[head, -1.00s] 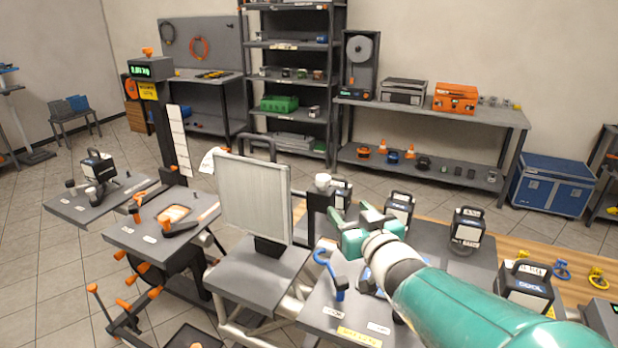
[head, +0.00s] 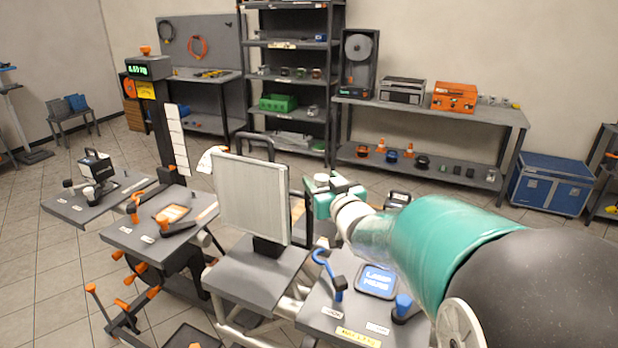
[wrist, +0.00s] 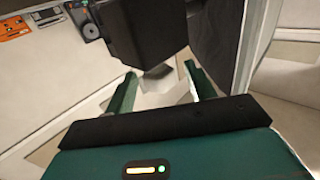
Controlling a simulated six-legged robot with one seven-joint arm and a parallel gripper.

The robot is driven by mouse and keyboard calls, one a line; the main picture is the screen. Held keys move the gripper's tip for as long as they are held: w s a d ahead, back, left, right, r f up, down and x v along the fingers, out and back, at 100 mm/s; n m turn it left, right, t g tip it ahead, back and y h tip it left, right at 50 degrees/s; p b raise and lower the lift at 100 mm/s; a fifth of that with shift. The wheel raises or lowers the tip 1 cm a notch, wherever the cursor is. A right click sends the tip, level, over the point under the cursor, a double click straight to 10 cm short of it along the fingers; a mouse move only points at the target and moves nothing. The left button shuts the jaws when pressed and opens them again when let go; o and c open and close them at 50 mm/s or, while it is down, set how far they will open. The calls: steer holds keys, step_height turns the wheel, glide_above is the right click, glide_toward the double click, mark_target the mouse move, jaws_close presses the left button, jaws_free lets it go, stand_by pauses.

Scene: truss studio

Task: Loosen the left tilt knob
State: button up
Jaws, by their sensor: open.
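A pale, ribbed lamp panel (head: 252,200) stands upright on a grey platform in the head view. Just right of its edge is a small white, knob-like cap (head: 322,178); I cannot tell whether it is the left tilt knob. My green gripper (head: 316,193) is beside this cap, to the right of the panel, and partly covers what is below it. In the wrist view my two green fingers (wrist: 160,72) are apart. A dark block (wrist: 145,35) fills the view above them, and a small grey piece (wrist: 158,71) shows between the fingertips. Contact cannot be made out.
A tray with a blue hook (head: 328,268) and a lit blue screen (head: 377,281) lies below my arm. A grey tray with orange handles (head: 150,235) stands left of the panel. Shelves (head: 290,100) and a workbench (head: 430,108) line the back wall.

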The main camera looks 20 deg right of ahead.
steer(key=shift+w, duration=0.6)
steer(key=shift+c, duration=0.2)
steer(key=c, duration=0.9)
